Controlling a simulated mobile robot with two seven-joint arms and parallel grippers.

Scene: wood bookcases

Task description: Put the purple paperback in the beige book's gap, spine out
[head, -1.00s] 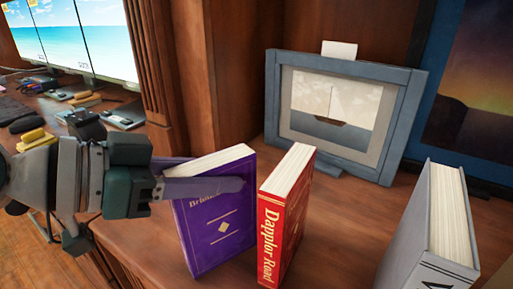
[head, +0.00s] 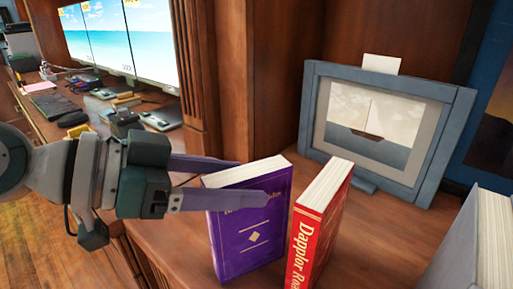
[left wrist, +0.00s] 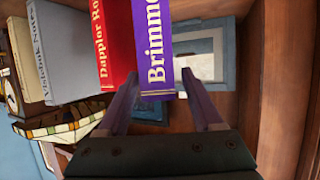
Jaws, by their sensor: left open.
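The purple paperback (head: 250,235) stands upright on the wooden surface, left of a red book. In the left wrist view its spine (left wrist: 154,45) faces the camera. My left gripper (head: 264,182) is open, with one finger before the purple paperback's cover and the other partly hidden behind it. In the left wrist view the open fingers (left wrist: 160,85) straddle the lower end of the spine, with room at the sides. A beige book-like object (left wrist: 24,60) shows at the far left of that view. Its gap cannot be made out. My right gripper is not in view.
The red book (head: 318,225) stands close to the right of the purple one. A grey book (head: 490,240) is farther right. A grey framed picture (head: 385,130) stands behind them. A desk with screens (head: 125,40) is at the left.

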